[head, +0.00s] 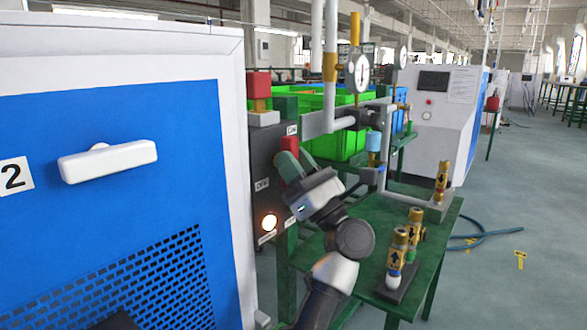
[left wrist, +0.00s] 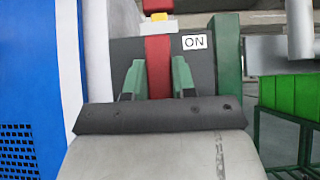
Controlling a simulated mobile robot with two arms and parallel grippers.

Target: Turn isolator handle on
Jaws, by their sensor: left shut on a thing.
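The red isolator handle (head: 290,146) is on the side of a dark control box (head: 264,160). My left gripper (head: 289,163) is at the handle, with its green fingers closed around it. In the left wrist view the handle (left wrist: 158,60) stands upright between the two green fingers (left wrist: 157,82). A white ON label (left wrist: 194,42) is to the right of the handle's upper part. The handle's lower end and pivot are hidden behind my gripper. My right gripper is in neither view.
A blue and white cabinet (head: 110,180) with a white handle fills the left. An orange lamp (head: 269,222) glows on the box. A green table (head: 430,235) with brass valves, a grey pipe (head: 330,70) and a gauge (head: 361,72) stand close right. Floor farther right is mostly clear.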

